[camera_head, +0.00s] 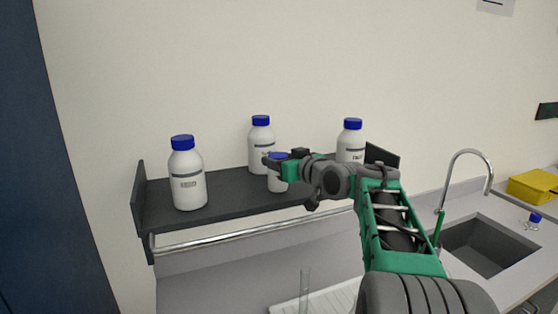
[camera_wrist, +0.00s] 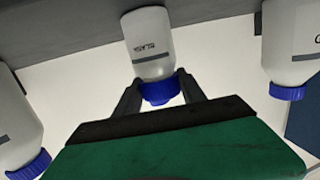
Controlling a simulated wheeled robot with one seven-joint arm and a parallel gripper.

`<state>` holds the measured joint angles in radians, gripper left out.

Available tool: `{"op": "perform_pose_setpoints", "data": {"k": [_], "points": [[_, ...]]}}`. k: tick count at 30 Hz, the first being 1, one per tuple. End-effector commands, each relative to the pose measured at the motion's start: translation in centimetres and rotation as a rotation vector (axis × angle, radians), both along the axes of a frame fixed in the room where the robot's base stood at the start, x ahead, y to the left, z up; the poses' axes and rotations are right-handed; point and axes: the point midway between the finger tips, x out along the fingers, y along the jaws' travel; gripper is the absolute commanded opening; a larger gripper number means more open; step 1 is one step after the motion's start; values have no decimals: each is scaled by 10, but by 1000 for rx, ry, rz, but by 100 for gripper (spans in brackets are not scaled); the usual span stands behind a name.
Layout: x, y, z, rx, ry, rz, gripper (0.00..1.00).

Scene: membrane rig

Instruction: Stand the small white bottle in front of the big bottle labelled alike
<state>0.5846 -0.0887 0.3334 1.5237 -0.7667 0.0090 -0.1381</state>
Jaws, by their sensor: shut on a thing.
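The small white bottle (camera_head: 278,183) with a blue cap is upright in my gripper (camera_head: 268,165), over the front part of the dark shelf (camera_head: 232,196). I cannot tell whether its base touches the shelf. In the wrist view my gripper (camera_wrist: 160,98) has its fingers on either side of the blue cap of the small bottle (camera_wrist: 148,48), whose label is too small to read surely. Big white bottles with blue caps stand on the shelf: left (camera_head: 188,180), middle (camera_head: 261,135), right (camera_head: 351,142). The middle one is just behind the small bottle, partly hidden. My gripper partly covers the right one.
The shelf has raised end plates and a metal rail (camera_head: 240,235) below its front edge. Shelf room is free between the left and middle bottles. Below are a glass cylinder (camera_head: 305,288), a sink (camera_head: 485,245) with a tap (camera_head: 466,155), and a yellow box (camera_head: 533,186).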

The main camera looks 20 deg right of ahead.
Motion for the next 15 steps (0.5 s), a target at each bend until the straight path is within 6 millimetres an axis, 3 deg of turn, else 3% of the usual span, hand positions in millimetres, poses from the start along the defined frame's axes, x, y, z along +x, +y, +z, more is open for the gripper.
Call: {"op": "perform_pose_setpoints", "data": {"k": [9, 15], "points": [[0, 0, 0, 0, 0, 0, 70], [0, 0, 0, 0, 0, 0, 70]]}}
